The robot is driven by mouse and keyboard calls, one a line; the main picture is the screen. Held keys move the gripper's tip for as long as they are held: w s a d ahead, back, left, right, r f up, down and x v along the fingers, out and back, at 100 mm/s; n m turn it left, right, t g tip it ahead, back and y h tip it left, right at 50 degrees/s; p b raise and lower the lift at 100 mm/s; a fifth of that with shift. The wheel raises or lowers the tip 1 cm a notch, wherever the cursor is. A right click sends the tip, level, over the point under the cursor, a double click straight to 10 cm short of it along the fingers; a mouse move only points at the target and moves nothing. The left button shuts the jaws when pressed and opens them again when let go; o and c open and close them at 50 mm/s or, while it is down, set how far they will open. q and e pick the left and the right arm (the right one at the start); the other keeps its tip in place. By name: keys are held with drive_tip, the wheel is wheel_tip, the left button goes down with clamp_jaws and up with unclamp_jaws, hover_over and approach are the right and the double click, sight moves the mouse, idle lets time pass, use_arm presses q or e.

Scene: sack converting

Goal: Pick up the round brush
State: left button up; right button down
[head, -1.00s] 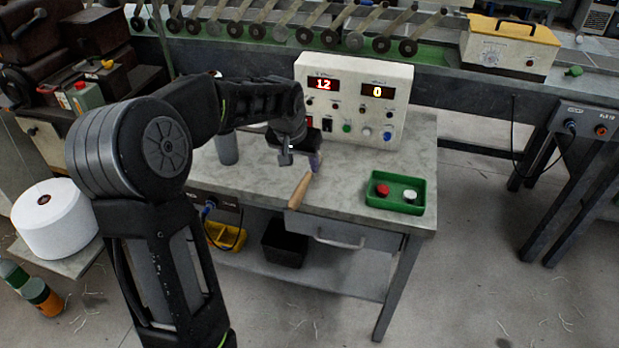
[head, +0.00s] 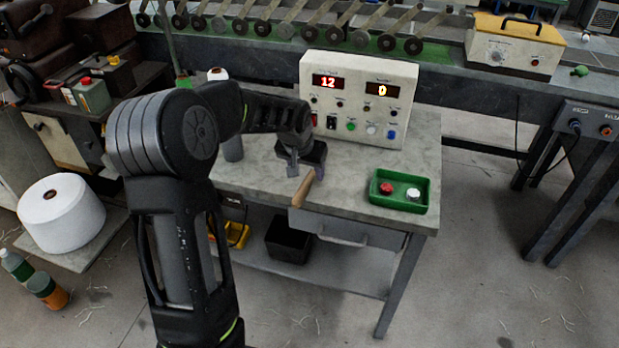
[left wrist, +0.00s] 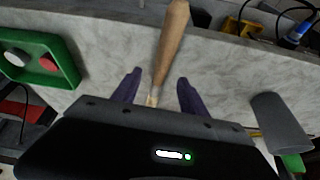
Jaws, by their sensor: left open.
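The round brush shows its wooden handle (head: 303,189) in the head view, lying at the table's front edge and sticking out slightly over it. In the left wrist view the handle (left wrist: 172,42) runs from the top down between my fingers; its far end is hidden by the gripper body. My left gripper (head: 305,170) is open, just above the table at the brush's far end. In the left wrist view its two purple fingers (left wrist: 158,92) stand on either side of the brush, apart from it. My right gripper is not in view.
A green tray (head: 376,203) with a red and a white knob lies to the right on the table. A control box (head: 345,75) stands behind the gripper. A grey cylinder (head: 233,149) stands left of it; it also shows in the wrist view (left wrist: 277,122).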

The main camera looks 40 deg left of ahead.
sight(310, 178)
use_arm(q)
drive_tip(key=x, duration=0.2)
drive_tip(key=shift+w+f, duration=0.1)
drive_tip(key=shift+f, duration=0.15)
drive_tip(key=shift+c, duration=0.3)
clamp_jaws()
idle(0.4)
